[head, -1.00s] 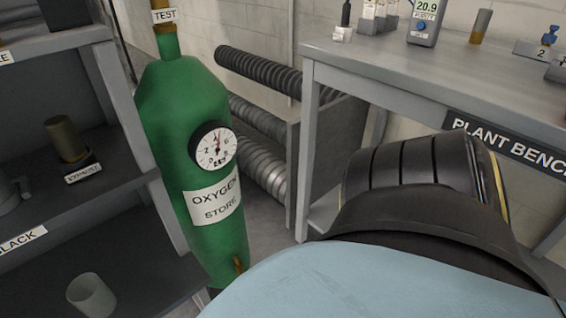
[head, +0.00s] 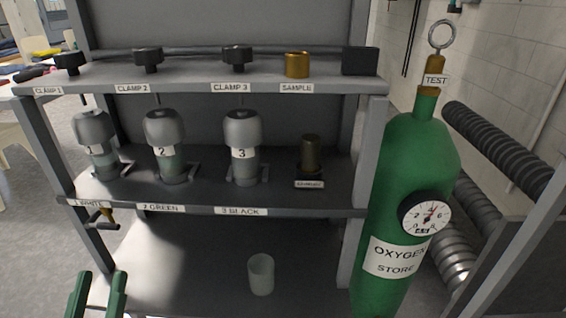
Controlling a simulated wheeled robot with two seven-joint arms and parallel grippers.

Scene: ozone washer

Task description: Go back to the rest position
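My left gripper (head: 98,282) shows at the bottom left of the head view as two green fingers pointing up. They stand apart with nothing between them, in front of the lower left of the grey rack (head: 210,74). Its wrist is below the picture edge. My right gripper is not in view.
The rack's middle shelf bears bottles 1 (head: 95,143), 2 (head: 165,150) and 3 (head: 242,150). A clear cup (head: 261,275) stands low in the rack. A green oxygen cylinder (head: 405,165) stands right of it, beside ribbed hoses (head: 500,145). Grey floor (head: 35,215) is open at left.

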